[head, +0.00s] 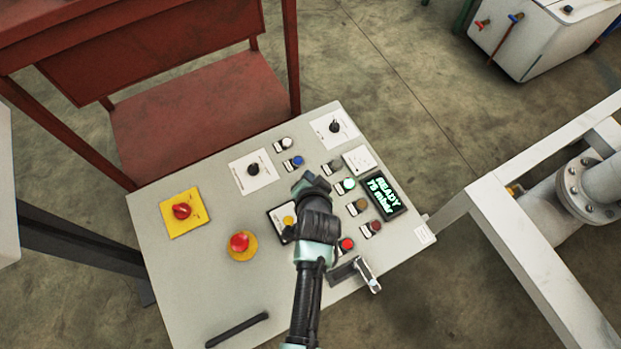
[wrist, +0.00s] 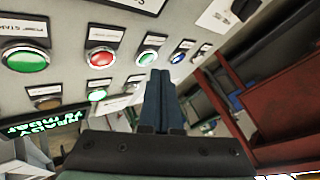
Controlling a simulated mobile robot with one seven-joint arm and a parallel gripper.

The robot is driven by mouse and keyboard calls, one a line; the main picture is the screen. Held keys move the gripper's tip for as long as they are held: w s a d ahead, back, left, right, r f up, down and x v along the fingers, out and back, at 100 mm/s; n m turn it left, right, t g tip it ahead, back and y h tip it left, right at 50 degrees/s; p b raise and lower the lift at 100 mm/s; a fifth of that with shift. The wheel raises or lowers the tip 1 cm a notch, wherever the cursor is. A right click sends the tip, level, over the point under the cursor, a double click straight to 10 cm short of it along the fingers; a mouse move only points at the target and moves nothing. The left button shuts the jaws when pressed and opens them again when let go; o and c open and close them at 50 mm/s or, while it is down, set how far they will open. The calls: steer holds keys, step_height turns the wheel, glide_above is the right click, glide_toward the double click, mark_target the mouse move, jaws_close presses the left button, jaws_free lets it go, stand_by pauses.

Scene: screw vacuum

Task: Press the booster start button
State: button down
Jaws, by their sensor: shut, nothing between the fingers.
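The grey control panel (head: 190,275) carries a row of push buttons. In the wrist view this row shows a large green button (wrist: 25,58) with a label ending in "START", a red button (wrist: 102,57), a second green button (wrist: 147,57), then a blue one (wrist: 182,52). The label of the second green button is too small to read, so I cannot confirm it is booster start. My gripper (head: 311,184) is shut and empty over the panel, and its fingers (wrist: 165,85) appear just below the second green button. In the head view my gripper hides the middle of the row.
A display (head: 383,197) reads "READY 75 mbar", beside a lit green lamp (head: 348,184). A red emergency button (head: 239,242), a red-yellow switch (head: 182,211) and a raised metal lever (head: 365,272) stand on the panel. A red frame (head: 200,110) borders the panel's far side.

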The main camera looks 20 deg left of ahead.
steer(key=shift+f, duration=0.1)
stand_by(0.3)
steer(key=shift+f, duration=0.3)
steer(key=shift+f+b, duration=0.45)
steer(key=shift+b, duration=0.05)
stand_by(0.6)
steer(key=shift+r, duration=0.1)
steer(key=shift+r+p, duration=0.75)
steer(key=shift+p, duration=0.2)
step_height(320, 180, up, 5)
steer(key=p, duration=0.5)
